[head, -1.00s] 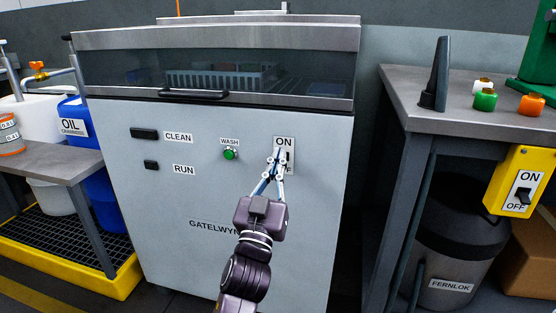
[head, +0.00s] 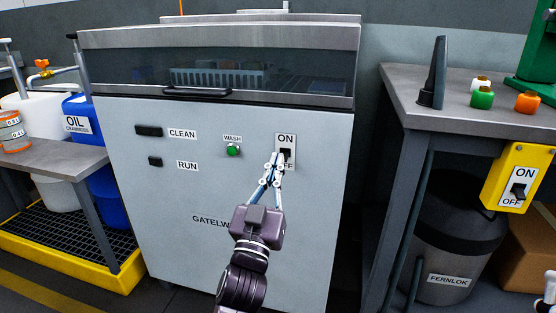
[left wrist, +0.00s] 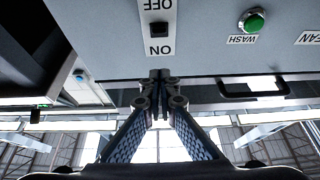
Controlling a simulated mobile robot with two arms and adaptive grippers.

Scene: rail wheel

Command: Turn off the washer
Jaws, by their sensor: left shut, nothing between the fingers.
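The washer (head: 180,235) is a grey cabinet with a glass-fronted lid. Its white ON/OFF plate (head: 286,139) is on the front, with a dark rocker (head: 286,154) between the labels. My left gripper (head: 274,158) is shut and empty, its tips at the plate's left side, partly covering the OFF label. In the left wrist view the plate appears upside down, with its rocker (left wrist: 159,30) beyond the fingertips (left wrist: 158,76). I cannot tell whether they touch the panel or which way the rocker is tipped. A pale piece at the lower right edge looks like my right gripper (head: 549,288), mostly cut off.
A green WASH button (head: 233,150) and dark CLEAN (head: 149,131) and RUN (head: 155,162) buttons are left of the plate. A grey table (head: 465,118) stands right, with a yellow ON/OFF box (head: 506,160) on its side. A bin (head: 440,255) is beneath. Open space lies before the panel.

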